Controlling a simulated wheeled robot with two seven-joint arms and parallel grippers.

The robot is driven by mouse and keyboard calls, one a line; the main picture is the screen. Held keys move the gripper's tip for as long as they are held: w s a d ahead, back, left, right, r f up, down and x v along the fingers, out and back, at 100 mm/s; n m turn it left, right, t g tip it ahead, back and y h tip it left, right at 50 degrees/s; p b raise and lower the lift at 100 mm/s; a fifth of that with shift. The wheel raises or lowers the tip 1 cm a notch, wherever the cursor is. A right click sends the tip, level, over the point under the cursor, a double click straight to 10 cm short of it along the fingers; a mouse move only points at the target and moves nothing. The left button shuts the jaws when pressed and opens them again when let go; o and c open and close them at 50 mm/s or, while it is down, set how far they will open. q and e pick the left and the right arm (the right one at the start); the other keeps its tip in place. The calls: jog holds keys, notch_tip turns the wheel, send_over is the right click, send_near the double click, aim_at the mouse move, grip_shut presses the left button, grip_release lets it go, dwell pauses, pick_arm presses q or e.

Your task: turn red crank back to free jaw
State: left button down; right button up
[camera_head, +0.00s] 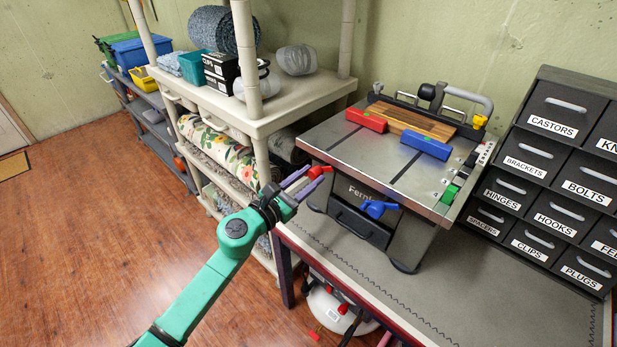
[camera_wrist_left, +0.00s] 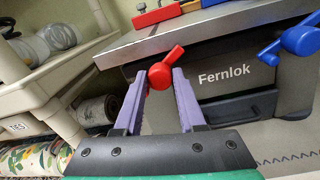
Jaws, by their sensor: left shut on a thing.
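The red crank (camera_head: 319,172) sticks out at the left front of the grey Fernlok bench machine (camera_head: 372,172). My left gripper (camera_head: 306,183) is shut on it. In the left wrist view the purple fingers (camera_wrist_left: 159,92) stand on both sides of the round red hub (camera_wrist_left: 160,76), and its handle points up and right. A blue crank (camera_head: 375,208) sits to the right on the machine's front. On top, a wooden board (camera_head: 425,122) lies between a red jaw block (camera_head: 366,120) and a blue jaw block (camera_head: 427,146). I cannot tell whether the red jaw touches the board. My right gripper is out of view.
A beige shelf (camera_head: 262,124) with rolls, boxes and wire stands left of the machine, close to my left gripper. Labelled dark drawers (camera_head: 541,155) stand at the right. The grey mat (camera_head: 480,295) in front is clear. Wooden floor lies open at the left.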

pick_arm(q)
jog(key=n+p, duration=0.2)
jog(key=n, duration=0.3)
jog(key=shift+r+n+g, duration=0.1)
jog(key=shift+n+g, duration=0.2)
jog(key=n+p, duration=0.1)
jog(key=n, duration=0.4)
jog(key=shift+w+a+p, duration=0.1)
jog(key=shift+p, duration=0.25)
jog(key=n+p, duration=0.2)
jog(key=n, duration=0.5)
jog(key=n+p, duration=0.1)
jog(key=n, duration=0.1)
jog(key=shift+n+g+h, duration=0.3)
jog(key=shift+f, duration=0.2)
jog(key=c, duration=0.5)
grip_release()
jog(key=shift+a, duration=0.1)
